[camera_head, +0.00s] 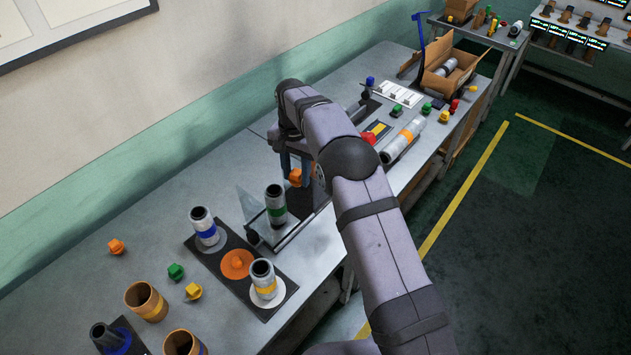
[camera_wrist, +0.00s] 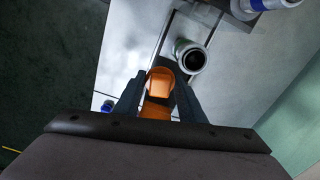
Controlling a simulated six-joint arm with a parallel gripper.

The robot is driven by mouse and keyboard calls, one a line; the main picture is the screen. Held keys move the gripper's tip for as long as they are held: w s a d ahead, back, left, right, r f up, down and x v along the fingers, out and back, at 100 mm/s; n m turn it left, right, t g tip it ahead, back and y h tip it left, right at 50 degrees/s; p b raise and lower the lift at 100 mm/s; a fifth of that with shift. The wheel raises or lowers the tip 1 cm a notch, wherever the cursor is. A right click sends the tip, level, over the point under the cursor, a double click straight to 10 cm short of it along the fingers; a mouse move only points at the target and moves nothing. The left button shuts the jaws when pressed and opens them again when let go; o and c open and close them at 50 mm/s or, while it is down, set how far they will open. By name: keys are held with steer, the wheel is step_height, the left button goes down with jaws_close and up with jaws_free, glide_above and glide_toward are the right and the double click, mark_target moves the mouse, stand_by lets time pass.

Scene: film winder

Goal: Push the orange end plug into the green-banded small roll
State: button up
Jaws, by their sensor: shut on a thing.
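My gripper (camera_head: 296,172) is shut on an orange end plug (camera_head: 295,178), held above the bench. The plug also shows between the fingers in the wrist view (camera_wrist: 160,80). The green-banded small roll (camera_head: 276,205) stands upright on a small stand, to the left of and below the held plug in the head view. Its open top faces up. The plug and roll look apart.
A dark tray (camera_head: 213,262) holds a blue-banded roll (camera_head: 204,227), a yellow-banded roll (camera_head: 264,279) and an orange disc (camera_head: 237,264). Another orange plug (camera_head: 116,247), a green plug (camera_head: 176,271) and a yellow plug (camera_head: 194,291) lie at left. A clear upright panel (camera_head: 248,208) stands beside the green-banded roll.

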steer(key=a+r+m+p, duration=0.2)
steer(key=a+r+p, duration=0.1)
steer(key=a, duration=0.4)
steer(key=shift+w+r+m, duration=0.3)
steer(key=shift+w+r, duration=0.1)
steer(key=shift+r, duration=0.1)
steer(key=shift+f, duration=0.2)
step_height(320, 180, down, 6)
steer(key=shift+r+b, duration=0.25)
steer(key=shift+b, duration=0.95)
steer(key=shift+p, duration=0.7)
stand_by(1.2)
steer(key=shift+f+b, duration=0.7)
steer(key=shift+f, duration=0.35)
steer(key=o, duration=1.1)
